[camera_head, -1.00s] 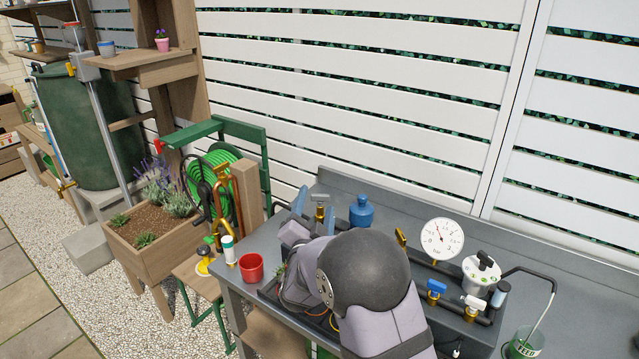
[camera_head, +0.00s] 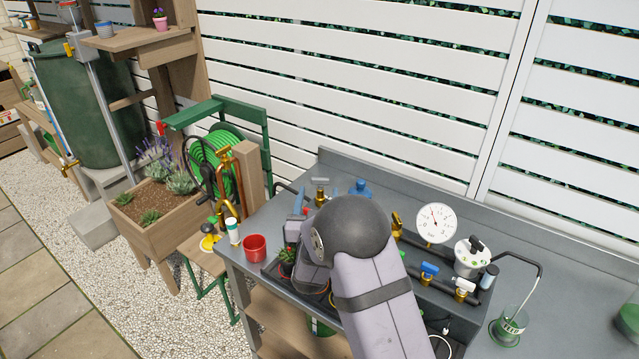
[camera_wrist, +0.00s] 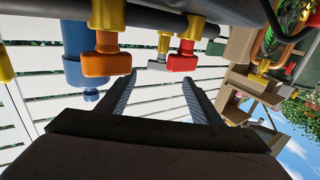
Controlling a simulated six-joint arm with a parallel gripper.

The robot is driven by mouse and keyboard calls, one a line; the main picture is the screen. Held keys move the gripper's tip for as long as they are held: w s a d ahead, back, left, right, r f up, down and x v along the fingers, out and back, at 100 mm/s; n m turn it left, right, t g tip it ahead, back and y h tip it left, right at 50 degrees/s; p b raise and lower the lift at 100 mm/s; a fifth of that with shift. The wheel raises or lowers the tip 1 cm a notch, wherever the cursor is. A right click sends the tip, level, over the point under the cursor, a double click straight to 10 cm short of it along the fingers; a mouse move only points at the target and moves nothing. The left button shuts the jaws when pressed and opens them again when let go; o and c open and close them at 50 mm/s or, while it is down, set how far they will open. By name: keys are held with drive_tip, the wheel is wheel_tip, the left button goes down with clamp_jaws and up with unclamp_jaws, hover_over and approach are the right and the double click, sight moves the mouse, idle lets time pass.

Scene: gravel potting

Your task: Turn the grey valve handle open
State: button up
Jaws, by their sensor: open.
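The grey valve handle (camera_head: 320,181) sits on top of a brass valve (camera_head: 320,196) at the back left of the grey bench. In the wrist view, a small grey handle (camera_wrist: 158,65) hangs under a brass fitting, beyond my fingertips and roughly between them. A red handle (camera_wrist: 182,62) is just right of it, and an orange handle (camera_wrist: 107,65) is to the left and looks nearer. My gripper (camera_wrist: 159,78) is open, with nothing between its fingers.
A dark pipe (camera_wrist: 160,20) runs above the fingertips. A blue bottle (camera_head: 361,188) stands right of the valve. A pressure gauge (camera_head: 435,222) and a blue-handled valve (camera_head: 430,268) are farther right.

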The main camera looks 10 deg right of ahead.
sight(320, 180)
drive_tip(key=shift+p+x, duration=0.7)
drive_tip(key=shift+x, duration=1.8)
drive_tip(key=c, duration=1.1)
drive_tip(key=shift+o, duration=0.2)
drive_tip(key=shift+y+b, duration=0.3)
drive_tip(key=shift+d, duration=0.15)
drive_tip(key=shift+n+y+b, duration=0.7)
drive_tip(key=shift+y, duration=0.2)
drive_tip(key=shift+r, duration=0.1)
